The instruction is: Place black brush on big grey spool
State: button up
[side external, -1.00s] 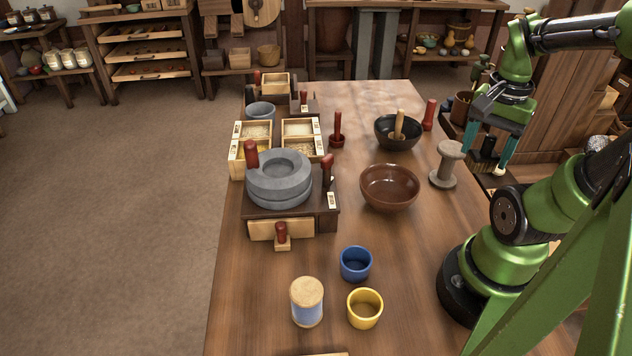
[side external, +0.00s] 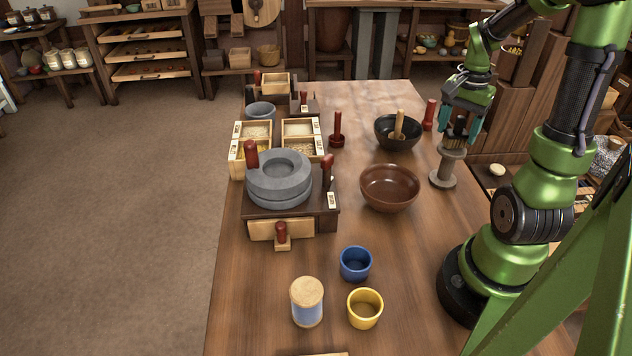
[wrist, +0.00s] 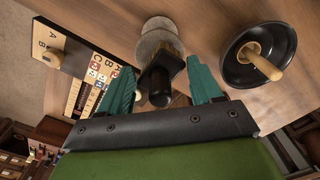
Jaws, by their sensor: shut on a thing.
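The grey spool (side external: 443,179) stands upright near the right edge of the table, its base flat on the wood. My gripper (side external: 459,121) is over the spool and shut on the black brush (side external: 455,141), which points bristles down. The brush's lower end is at the spool's top; I cannot tell if they touch. In the wrist view, the brush (wrist: 157,88) is between the teal fingers, and the spool (wrist: 160,42) shows behind it, partly hidden.
A black bowl (side external: 382,134) with a wooden pestle and a red pestle (side external: 430,113) stand close by. A brown bowl (side external: 389,190) is left of the spool. The grey quern (side external: 278,180) and cups are farther off. The table's right edge is near.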

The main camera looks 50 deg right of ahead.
jog(key=shift+f, duration=0.2)
jog(key=shift+f, duration=0.1)
jog(key=o, duration=1)
jog(key=shift+o, duration=0.2)
